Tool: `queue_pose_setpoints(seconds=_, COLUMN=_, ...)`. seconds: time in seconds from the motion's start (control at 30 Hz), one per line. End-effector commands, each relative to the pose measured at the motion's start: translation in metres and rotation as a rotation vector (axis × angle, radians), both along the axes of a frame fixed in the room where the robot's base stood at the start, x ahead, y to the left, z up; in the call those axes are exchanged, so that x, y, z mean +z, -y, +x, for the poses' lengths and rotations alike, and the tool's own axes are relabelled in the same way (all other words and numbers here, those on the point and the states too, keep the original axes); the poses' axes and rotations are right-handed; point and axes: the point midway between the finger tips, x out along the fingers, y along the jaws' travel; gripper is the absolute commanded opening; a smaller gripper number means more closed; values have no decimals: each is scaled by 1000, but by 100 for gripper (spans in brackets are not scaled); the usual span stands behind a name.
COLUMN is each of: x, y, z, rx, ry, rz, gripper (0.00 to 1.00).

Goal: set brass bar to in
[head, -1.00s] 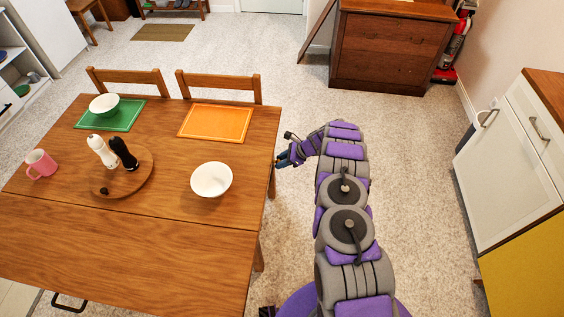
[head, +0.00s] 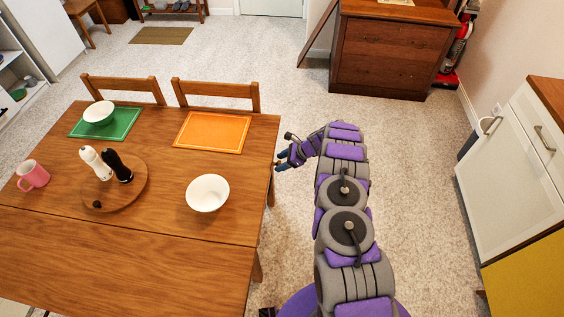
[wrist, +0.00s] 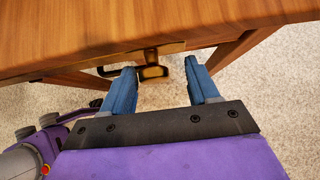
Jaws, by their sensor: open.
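In the wrist view, a small brass-brown bar with a dark bracket (wrist: 152,72) shows under the edge of the wooden table (wrist: 60,40). It lies beyond my fingertips, and I cannot tell its full shape or setting. I cannot make out this bar in the head view. My gripper (wrist: 163,72) is open, with two blue fingers apart and nothing between them. In the head view my gripper (head: 280,161) is close to the right edge of the table (head: 120,245), beside its far right corner.
On the table are a white bowl (head: 208,193), an orange mat (head: 209,132), a green mat (head: 128,127) with a bowl, a pink mug (head: 33,175) and a round board (head: 136,185) with two mills. Chairs stand behind. Open carpet lies right, before a white cabinet (head: 510,180).

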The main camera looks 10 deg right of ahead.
Motion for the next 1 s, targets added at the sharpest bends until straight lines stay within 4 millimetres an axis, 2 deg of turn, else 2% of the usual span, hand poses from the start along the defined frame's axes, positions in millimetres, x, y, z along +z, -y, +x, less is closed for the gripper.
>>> queue_pose_setpoints(seconds=0.2, x=2, y=2, z=-1, rx=1, ry=-1, rz=0, gripper=60)
queue_pose_setpoints(seconds=0.37, x=17, y=14, z=-4, rx=0, ry=2, rz=1, gripper=60)
queue_pose_setpoints(seconds=0.8, x=86, y=81, z=-24, rx=-4, ry=2, rz=0, gripper=60)
queue_pose_setpoints(seconds=1.0, x=109, y=104, z=-33, rx=1, ry=-1, rz=0, gripper=60)
